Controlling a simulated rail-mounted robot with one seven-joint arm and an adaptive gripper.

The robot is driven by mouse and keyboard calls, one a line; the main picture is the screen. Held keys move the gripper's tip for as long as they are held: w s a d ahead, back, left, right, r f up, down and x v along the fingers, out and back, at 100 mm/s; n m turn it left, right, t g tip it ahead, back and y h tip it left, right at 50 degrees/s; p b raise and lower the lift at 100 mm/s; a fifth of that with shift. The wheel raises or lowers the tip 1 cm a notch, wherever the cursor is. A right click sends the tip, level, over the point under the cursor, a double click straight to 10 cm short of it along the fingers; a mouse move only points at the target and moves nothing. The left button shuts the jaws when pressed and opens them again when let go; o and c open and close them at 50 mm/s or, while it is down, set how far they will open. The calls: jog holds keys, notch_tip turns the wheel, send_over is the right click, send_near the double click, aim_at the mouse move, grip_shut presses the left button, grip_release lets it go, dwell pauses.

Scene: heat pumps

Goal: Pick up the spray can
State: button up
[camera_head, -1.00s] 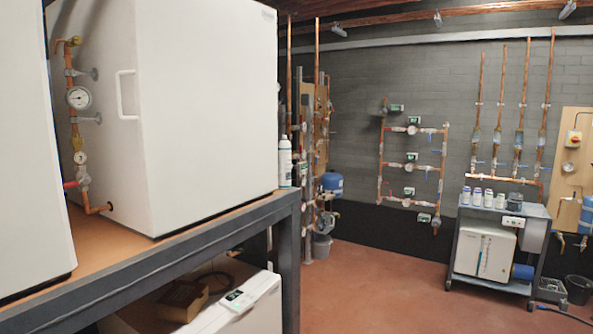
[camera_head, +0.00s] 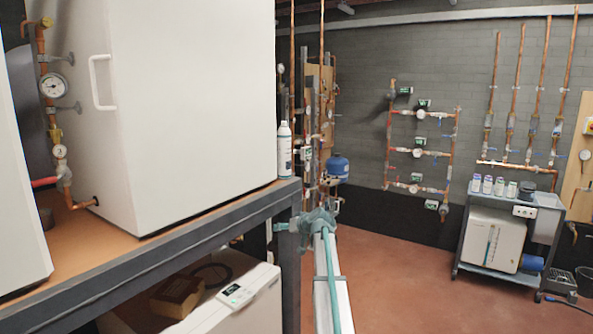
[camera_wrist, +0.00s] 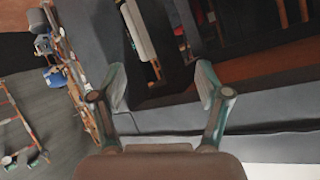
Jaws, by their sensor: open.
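The spray can (camera_head: 284,150) is a slim white can with a dark label low on its side. It stands upright near the right end of the bench top (camera_head: 215,220), beside the big white cabinet. My gripper (camera_wrist: 162,86) is open in the wrist view, its two teal fingers wide apart with nothing held between them. In the head view, the teal end of my arm is below and right of the can, by the bench's right end, apart from the can. I cannot make out the can for sure in the wrist view.
The large white cabinet (camera_head: 195,105) stands close left of the can. Vertical copper pipes (camera_head: 322,90) and a blue tank (camera_head: 336,167) are behind the bench end. A white unit (camera_head: 240,295) sits under the bench. A cart (camera_head: 545,215) is far right, with open floor between.

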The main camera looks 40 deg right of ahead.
jog(key=d+r, duration=0.2)
jog(key=r, duration=0.2)
jog(key=w+d+r+t, duration=0.1)
jog(key=d+r, duration=0.1)
jog(key=r, duration=0.3)
jog(key=w+d+r+t, duration=0.1)
jog(key=r, duration=0.3)
jog(key=shift+w+d+r+n+h, duration=0.1)
jog(key=shift+d+r+n+h, duration=0.3)
jog(key=n+t+h, duration=0.1)
jog(key=n+t, duration=0.1)
jog(key=t, duration=0.2)
send_near(288, 154)
jog(key=w, duration=0.2)
jog(key=w+p, duration=0.1)
jog(key=w, duration=0.2)
jog(key=w+p, duration=0.1)
jog(key=w, duration=0.1)
jog(key=shift+w+d+r, duration=0.15)
jog(key=shift+w+d, duration=0.1)
jog(key=shift+w, duration=0.15)
jog(key=w+p, duration=0.2)
jog(key=w, duration=0.2)
jog(key=shift+w+d+r+p, duration=0.1)
jog(key=shift+w+d+p, duration=0.15)
jog(key=shift+d+p, duration=0.15)
jog(key=shift+w, duration=0.25)
jog(key=shift+c, duration=0.3)
jog(key=c, duration=1.2)
